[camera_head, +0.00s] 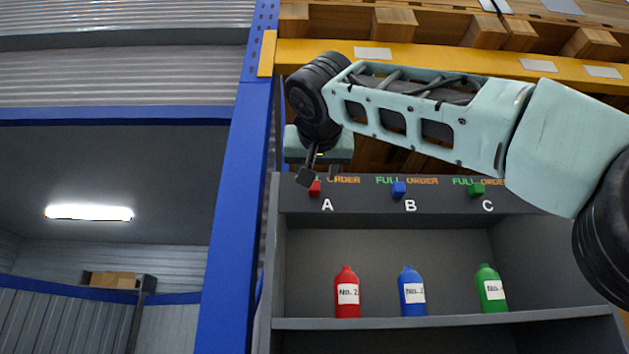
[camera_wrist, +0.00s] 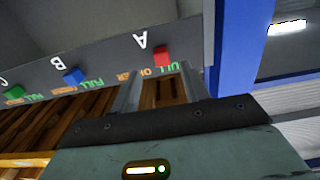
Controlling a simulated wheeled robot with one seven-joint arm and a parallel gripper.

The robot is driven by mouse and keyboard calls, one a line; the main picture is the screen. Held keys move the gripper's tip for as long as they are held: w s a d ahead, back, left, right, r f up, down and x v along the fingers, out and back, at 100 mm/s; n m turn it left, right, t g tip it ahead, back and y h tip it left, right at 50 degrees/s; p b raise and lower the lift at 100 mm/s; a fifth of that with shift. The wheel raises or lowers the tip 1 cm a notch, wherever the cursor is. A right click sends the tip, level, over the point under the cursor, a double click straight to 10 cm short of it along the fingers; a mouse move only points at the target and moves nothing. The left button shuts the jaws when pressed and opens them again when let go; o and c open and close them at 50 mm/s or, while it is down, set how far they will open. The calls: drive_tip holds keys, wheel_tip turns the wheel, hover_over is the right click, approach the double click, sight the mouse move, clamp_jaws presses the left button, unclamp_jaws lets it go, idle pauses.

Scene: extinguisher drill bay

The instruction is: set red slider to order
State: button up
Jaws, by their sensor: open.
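The red slider (camera_head: 315,188) is a small red block on the dark panel above letter A, under the FULL end of its FULL/ORDER label. In the wrist view, which is upside down, the red slider (camera_wrist: 162,57) sits by the FULL lettering, with ORDER to its left. My gripper (camera_head: 306,177) is just left of and above the red slider and hides part of the label in the head view. In the wrist view my gripper (camera_wrist: 161,72) is open, its two grey fingers apart with the slider just beyond their tips. I cannot tell whether they touch it.
A blue slider (camera_head: 399,189) above B and a green slider (camera_head: 477,190) above C share the panel. Red (camera_head: 347,297), blue (camera_head: 412,296) and green (camera_head: 490,292) bottles stand on the shelf (camera_head: 440,322) below. A blue post (camera_head: 232,200) rises close to the left.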

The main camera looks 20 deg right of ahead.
sight(315, 190)
drive_tip(key=p+x, duration=0.3)
drive_tip(key=x, duration=0.4)
drive_tip(key=shift+w+d+r+p, duration=0.1)
drive_tip(key=shift+w+r+p, duration=0.1)
drive_tip(key=shift+p, duration=0.15)
drive_tip(key=shift+w+d+f, duration=0.15)
drive_tip(key=shift+w+f, duration=0.05)
drive_tip(key=shift+w, duration=0.25)
